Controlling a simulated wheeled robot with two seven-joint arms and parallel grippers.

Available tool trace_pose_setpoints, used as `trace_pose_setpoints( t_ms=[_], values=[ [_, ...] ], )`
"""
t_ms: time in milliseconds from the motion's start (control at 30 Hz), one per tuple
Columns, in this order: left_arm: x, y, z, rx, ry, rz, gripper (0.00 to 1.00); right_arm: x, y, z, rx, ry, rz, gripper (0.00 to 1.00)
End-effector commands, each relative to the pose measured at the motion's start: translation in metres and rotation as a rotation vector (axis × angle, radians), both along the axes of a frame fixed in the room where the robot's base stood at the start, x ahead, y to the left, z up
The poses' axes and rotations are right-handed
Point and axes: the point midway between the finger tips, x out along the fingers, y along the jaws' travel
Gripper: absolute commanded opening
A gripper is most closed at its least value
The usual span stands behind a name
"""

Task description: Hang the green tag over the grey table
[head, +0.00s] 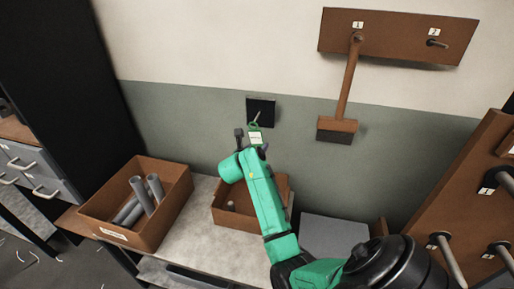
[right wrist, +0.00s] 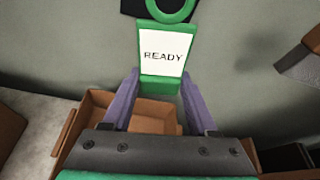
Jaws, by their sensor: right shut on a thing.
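The green tag (head: 255,138) has a white face reading "READY" in the right wrist view (right wrist: 165,50) and a green ring at its top. My right gripper (head: 252,147) is shut on the tag's lower part, ring upward. A small black plate (head: 262,106) with a short pale peg is on the wall above the grey table (head: 190,222). The ring is just below or in front of the peg; I cannot tell whether it is around it. In the right wrist view the ring overlaps the black plate (right wrist: 130,8), and the peg is hidden. My left gripper is not in view.
On the table, a brown bin (head: 165,215) holds several grey tubes, and another brown box (head: 232,216) stands below my right arm. A brush (head: 346,95) hangs from a brown peg board (head: 398,30) at upper right. A brown panel with pegs (head: 455,215) stands at right.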

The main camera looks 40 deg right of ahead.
Motion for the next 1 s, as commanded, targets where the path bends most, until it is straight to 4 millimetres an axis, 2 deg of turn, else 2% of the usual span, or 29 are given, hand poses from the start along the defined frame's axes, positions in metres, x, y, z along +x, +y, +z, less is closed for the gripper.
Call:
trace_pose_setpoints(
  t_ms=[600, 1000],
  values=[
    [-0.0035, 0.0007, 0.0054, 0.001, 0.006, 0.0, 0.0, -0.0001, 0.0001, -0.0001, 0.0, 0.0, 0.0, 0.0],
    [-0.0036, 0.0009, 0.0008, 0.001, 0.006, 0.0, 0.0, 0.0057, -0.0078, -0.0016, -0.001, -0.001, 0.0, 0.0]
  ],
)
